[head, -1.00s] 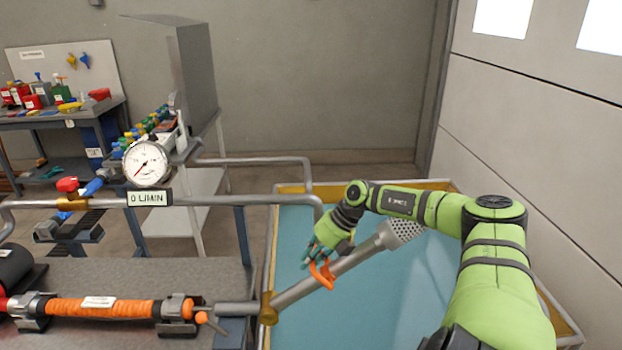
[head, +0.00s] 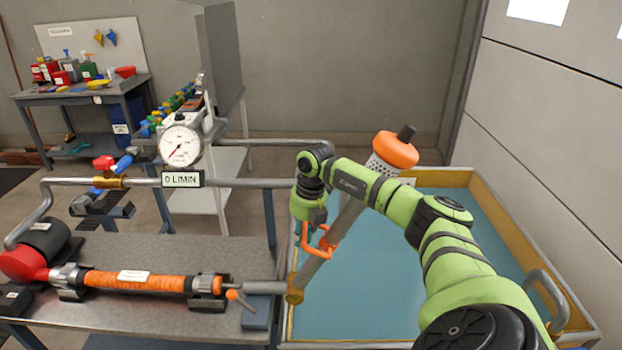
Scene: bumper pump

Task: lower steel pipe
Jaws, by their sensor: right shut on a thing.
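The steel pipe (head: 310,273) runs from a brass joint (head: 295,296) at the right edge of the bench up and to the right over a blue-floored tray (head: 372,305). It is tilted, and its perforated strainer (head: 378,170) is raised, partly hidden behind my right arm. An orange float with a black knob (head: 395,150) shows at the strainer end; I cannot tell whether it is attached. My right gripper (head: 314,238) is shut on the orange handle (head: 327,243) on the pipe. My left gripper is not in view.
A gauge (head: 180,146) above a "0 L/MIN" display (head: 183,180) stands over the bench. The orange-wrapped pump (head: 135,282) lies on the bench. A horizontal grey pipe (head: 235,183) runs behind. The tray's yellow rim and a grey handle (head: 548,300) are at right.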

